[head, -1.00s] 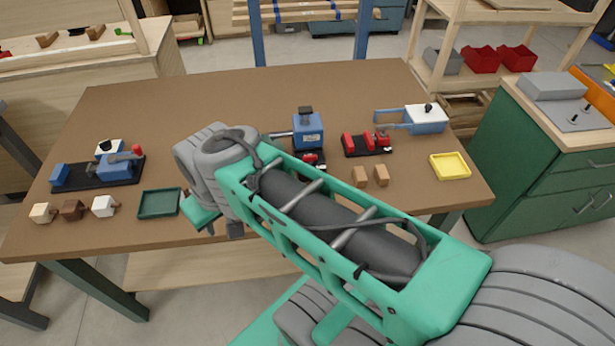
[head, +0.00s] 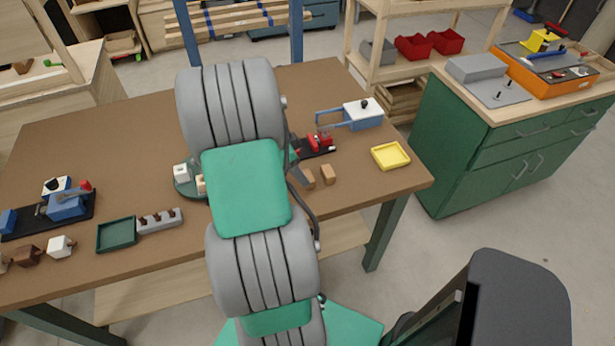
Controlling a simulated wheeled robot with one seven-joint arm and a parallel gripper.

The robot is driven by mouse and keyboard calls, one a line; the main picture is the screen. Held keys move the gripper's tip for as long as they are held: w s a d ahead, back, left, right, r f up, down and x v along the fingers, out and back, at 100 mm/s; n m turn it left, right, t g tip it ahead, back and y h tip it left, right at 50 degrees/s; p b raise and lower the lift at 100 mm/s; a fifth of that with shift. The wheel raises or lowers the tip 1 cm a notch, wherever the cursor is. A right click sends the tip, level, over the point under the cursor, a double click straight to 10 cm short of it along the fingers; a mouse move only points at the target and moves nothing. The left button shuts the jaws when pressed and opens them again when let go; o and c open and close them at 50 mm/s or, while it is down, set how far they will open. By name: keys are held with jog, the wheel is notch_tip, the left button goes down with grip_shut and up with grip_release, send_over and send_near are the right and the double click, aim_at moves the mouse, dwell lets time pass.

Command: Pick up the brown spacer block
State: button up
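Two small plain brown blocks stand side by side on the brown workbench (head: 350,185), left of the yellow tray. They are the left brown block (head: 308,178) and the right brown block (head: 328,174); I cannot tell which is the spacer block. A darker brown block (head: 27,256) with a small knob stands at the far left, beside a white one. My arm covers the bench's middle. Only a grey part of my gripper (head: 298,174) shows past the arm's right side, close to the left brown block. Its fingertips and any contact are hidden.
A yellow tray (head: 391,156) lies at the bench's right end. A black base with red parts (head: 318,145) and a blue box (head: 362,114) stand behind the blocks. A green tray (head: 116,235) and a grey notched holder (head: 160,221) lie left. Bench in front of the blocks is clear.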

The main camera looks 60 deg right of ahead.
jog(key=p+x, duration=0.1)
jog(key=x, duration=0.4)
jog(key=shift+s+d+f, duration=0.15)
jog(key=shift+f, duration=0.05)
jog(key=shift+r, duration=0.1)
jog(key=c, duration=1.6)
